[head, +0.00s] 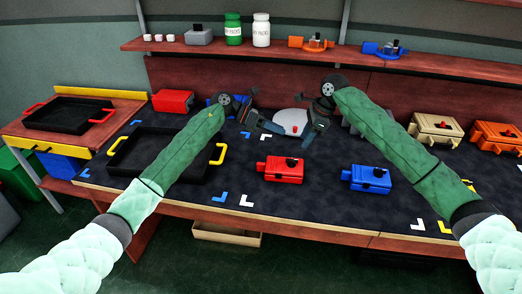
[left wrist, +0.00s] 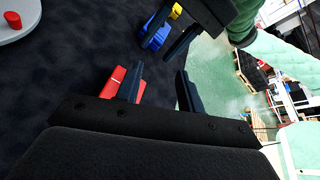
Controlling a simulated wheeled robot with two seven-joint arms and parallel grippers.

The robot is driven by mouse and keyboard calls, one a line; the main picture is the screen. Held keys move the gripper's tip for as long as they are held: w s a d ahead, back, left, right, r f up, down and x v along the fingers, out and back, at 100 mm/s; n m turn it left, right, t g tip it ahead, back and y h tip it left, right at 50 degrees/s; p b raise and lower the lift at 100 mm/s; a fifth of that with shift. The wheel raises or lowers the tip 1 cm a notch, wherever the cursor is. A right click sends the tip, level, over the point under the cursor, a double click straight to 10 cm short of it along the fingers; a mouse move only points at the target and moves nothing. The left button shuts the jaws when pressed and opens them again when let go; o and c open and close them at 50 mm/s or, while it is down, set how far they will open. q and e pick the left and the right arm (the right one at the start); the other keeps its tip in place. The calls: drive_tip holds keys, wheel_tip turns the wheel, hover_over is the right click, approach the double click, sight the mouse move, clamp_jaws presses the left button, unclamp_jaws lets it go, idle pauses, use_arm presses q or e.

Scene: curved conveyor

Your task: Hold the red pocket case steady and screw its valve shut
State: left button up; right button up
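The red pocket case (head: 280,170) sits on the dark mat near the front middle of the bench. It has a dark part on top and a small red piece at its left side; whether its valve is screwed in I cannot tell. In the left wrist view, a red piece (left wrist: 115,80), probably this case, shows partly behind a finger. My left gripper (head: 258,120) hangs behind the case, apart from it, its fingers open and empty in the left wrist view (left wrist: 158,90). My right gripper (head: 312,130) is behind and right of the case, its fingers apart and empty.
A blue case (head: 370,178) sits right of the red one. A grey round piece with a red knob (head: 296,130) lies between the grippers. A black tray with yellow handles (head: 117,152) is at left; beige (head: 436,128) and orange (head: 494,136) cases are at right.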

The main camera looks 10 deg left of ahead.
sight(261, 163)
use_arm(q)
drive_tip(key=f+m+y, duration=0.1)
drive_tip(key=f+y, duration=0.1)
drive_tip(key=f+m+y, duration=0.1)
drive_tip(key=f+y, duration=0.1)
drive_tip(key=y, duration=0.1)
drive_tip(key=a+f+m+y, duration=0.1)
drive_tip(key=f+y, duration=0.2)
drive_tip(key=shift+s+a+m+g, duration=0.1)
drive_tip(key=shift+m+g, duration=0.2)
drive_tip(key=a+f+y, duration=0.1)
drive_tip(key=y, duration=0.1)
drive_tip(key=a+f+m+y, duration=0.1)
drive_tip(key=a+y, duration=0.1)
drive_tip(key=shift+f+t, duration=0.2)
drive_tip(key=shift+t, duration=0.2)
drive_tip(key=shift+a+f+m+y, duration=0.35)
drive_tip(key=shift+a+y, duration=0.15)
drive_tip(key=shift+y, duration=0.3)
drive_tip(key=shift+f, duration=3.8)
drive_tip(key=shift+c, duration=0.2)
drive_tip(key=c, duration=0.8)
